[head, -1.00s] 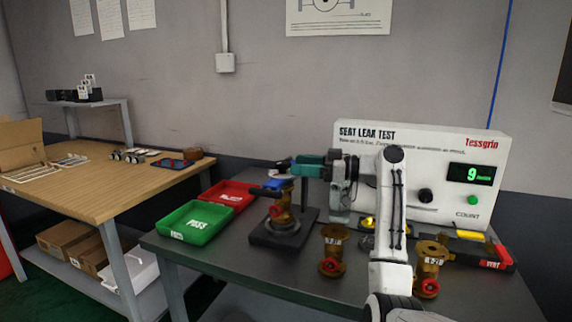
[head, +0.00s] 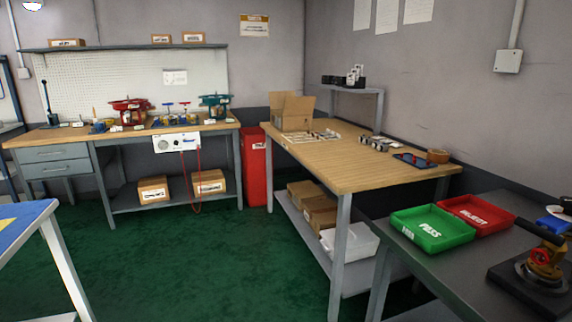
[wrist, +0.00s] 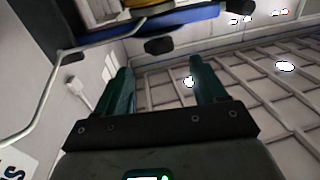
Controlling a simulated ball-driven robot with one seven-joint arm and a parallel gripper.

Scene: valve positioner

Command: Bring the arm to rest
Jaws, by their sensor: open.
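My gripper (wrist: 158,85) shows in the wrist view with its two dark green fingers apart and nothing between them. Beyond the fingers are a pale wall and the ceiling grid with bright lamps. My arm and gripper are out of the head view. A brass valve (head: 541,263) with a red part stands on a dark base at the right edge of the head view, partly cut off.
A green PASS tray (head: 432,246) and a red tray (head: 478,216) sit on the dark bench (head: 455,281) at right. A wooden table (head: 345,172) stands behind it, and a workbench (head: 65,134) is at the far left. Green floor (head: 215,270) is clear between them. A blue-topped table (head: 22,222) stands at near left.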

